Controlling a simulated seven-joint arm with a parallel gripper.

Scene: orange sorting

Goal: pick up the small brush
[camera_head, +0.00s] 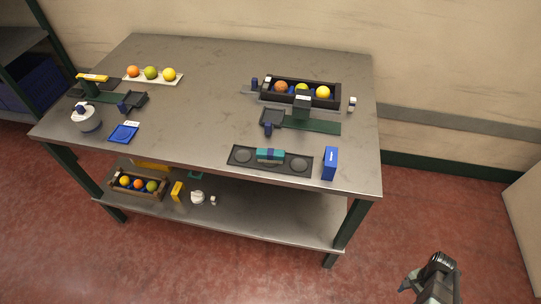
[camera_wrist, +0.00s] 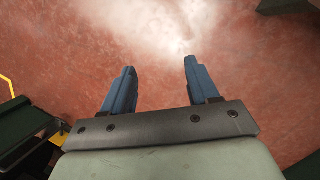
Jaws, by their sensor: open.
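I cannot make out the small brush for certain. A teal and dark blue block-like piece (camera_head: 270,155) lies in the middle of a black tray (camera_head: 228,156) at the table's front edge; whether it is the brush I cannot tell. My gripper (camera_head: 410,284) is off the table, at the lower right of the head view. In the wrist view my gripper (camera_wrist: 160,64) has its two blue fingers apart, with nothing between them and red floor beyond.
The metal table (camera_head: 210,110) has a clear middle. A blue box (camera_head: 330,163) stands right of the black tray. A dark crate (camera_head: 336,93) of fruit and a scale-like device (camera_head: 302,108) stand behind. A lower shelf (camera_head: 260,220) holds a wooden crate (camera_head: 137,193) of fruit.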

